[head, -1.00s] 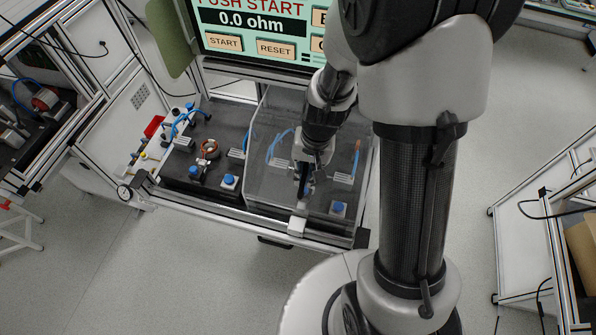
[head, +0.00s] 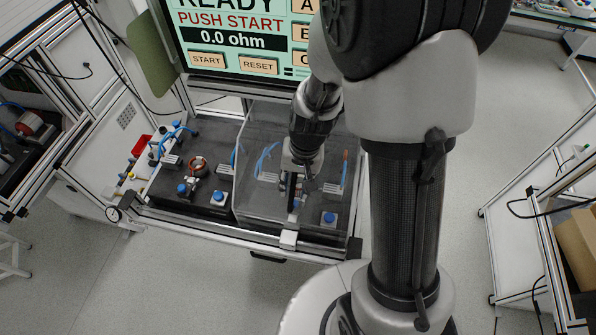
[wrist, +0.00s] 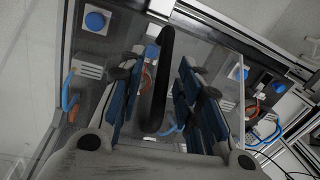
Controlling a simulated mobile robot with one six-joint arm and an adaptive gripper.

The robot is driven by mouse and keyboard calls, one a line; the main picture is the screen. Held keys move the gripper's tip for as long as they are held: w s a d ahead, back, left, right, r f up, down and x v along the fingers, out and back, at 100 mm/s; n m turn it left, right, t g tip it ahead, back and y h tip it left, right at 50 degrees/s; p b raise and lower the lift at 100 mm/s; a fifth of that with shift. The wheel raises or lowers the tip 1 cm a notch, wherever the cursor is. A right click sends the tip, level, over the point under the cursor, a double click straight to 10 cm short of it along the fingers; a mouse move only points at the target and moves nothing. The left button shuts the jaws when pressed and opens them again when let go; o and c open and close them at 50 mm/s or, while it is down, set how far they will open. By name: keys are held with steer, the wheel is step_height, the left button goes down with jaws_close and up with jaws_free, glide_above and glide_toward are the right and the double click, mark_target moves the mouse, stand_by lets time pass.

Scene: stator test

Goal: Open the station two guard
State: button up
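The station two guard (head: 262,205) is a clear box-like cover over the right-hand station, and it is down. Inside it I see a blue button (head: 329,218), blue hoses and small grey blocks. My gripper (head: 292,197) is over the guard, pointing down. In the wrist view, my gripper (wrist: 160,110) has its two blue-padded fingers spread apart. A black bar-shaped handle (wrist: 158,75) shows between the fingers, with a gap on both sides. The clear panel of the guard (wrist: 215,50) shows around it. The handle's contact with the fingers cannot be seen.
The left-hand station is uncovered, with a copper-wound ring (head: 198,163) and blue buttons (head: 219,197). A screen (head: 240,40) reading READY, PUSH START stands behind. An aluminium rail (head: 220,230) runs along the front edge. Another frame stand (head: 530,225) is at the right; floor between is clear.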

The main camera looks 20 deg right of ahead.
step_height(320, 180, up, 11)
steer(key=d, duration=0.1)
steer(key=shift+s+d, duration=0.2)
steer(key=shift+s, duration=0.1)
steer(key=shift+f, duration=0.1)
